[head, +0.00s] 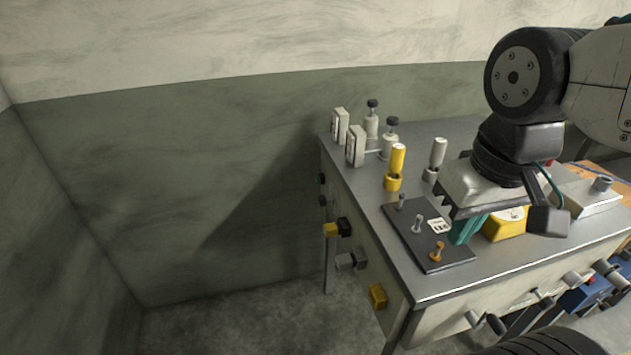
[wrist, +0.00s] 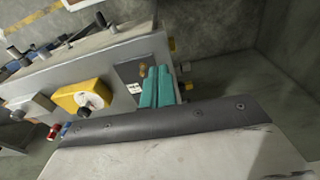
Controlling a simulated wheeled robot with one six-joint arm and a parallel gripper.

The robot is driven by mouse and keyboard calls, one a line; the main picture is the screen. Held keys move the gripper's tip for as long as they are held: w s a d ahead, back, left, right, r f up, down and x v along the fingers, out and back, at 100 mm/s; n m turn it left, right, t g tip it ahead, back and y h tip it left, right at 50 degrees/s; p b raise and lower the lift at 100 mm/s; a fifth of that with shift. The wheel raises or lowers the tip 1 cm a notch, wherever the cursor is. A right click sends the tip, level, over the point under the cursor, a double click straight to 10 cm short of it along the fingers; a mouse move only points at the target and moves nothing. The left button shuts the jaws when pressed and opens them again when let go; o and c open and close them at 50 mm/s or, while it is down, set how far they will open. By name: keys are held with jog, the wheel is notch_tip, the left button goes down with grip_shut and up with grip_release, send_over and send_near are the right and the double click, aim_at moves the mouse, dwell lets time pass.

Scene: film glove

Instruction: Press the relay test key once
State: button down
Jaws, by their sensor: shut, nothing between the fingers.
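The fingers also show in the wrist view (wrist: 157,74), partly covering the plate. The plate carries a row of small levers or keys: two grey ones, the farther (head: 401,201) and the middle (head: 418,222), and an orange one (head: 438,250) at the near end. I cannot tell from any readable label which is the relay test key. Contact between fingers and plate is not visible.
A yellow-cased meter (head: 505,226) stands right of my gripper. A yellow handle (head: 396,166), a pale handle (head: 436,158) and white blocks (head: 355,146) stand farther back. Coloured knobs (head: 377,296) stick out from the bench's left side. The floor left of the bench is clear.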

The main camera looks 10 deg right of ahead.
dwell(0.4)
jog(key=w+d+r+n+t+h, duration=0.15)
jog(key=w+n+h, duration=0.4)
jog(key=w, duration=2.15)
jog(key=w+a+f+n+h, duration=0.1)
jog(key=w+f, duration=0.2)
jog(key=w, duration=0.3)
jog(key=w+a+f+n+t+h, duration=0.1)
jog(key=w+a+f+n+h, duration=0.1)
jog(key=w+f, duration=0.2)
jog(key=w+a+f+n+h, duration=0.2)
jog(key=w+f, duration=0.2)
jog(key=w, duration=0.4)
jog(key=shift+w+a+n+t, duration=0.2)
jog(key=shift+w+n+t, duration=0.05)
jog(key=shift+w+t, duration=0.1)
jog(key=w+a+f+n+t, duration=0.3)
jog(key=a+f, duration=0.4)
jog(key=f, duration=0.4)
jog(key=w+a+f+n+t, duration=0.4)
jog(key=w+a+f+n, duration=0.2)
jog(key=f, duration=0.6)
jog(key=shift+w+a+f+h, duration=0.3)
jog(key=shift+w+a+h, duration=0.05)
jog(key=shift+w+a, duration=0.7)
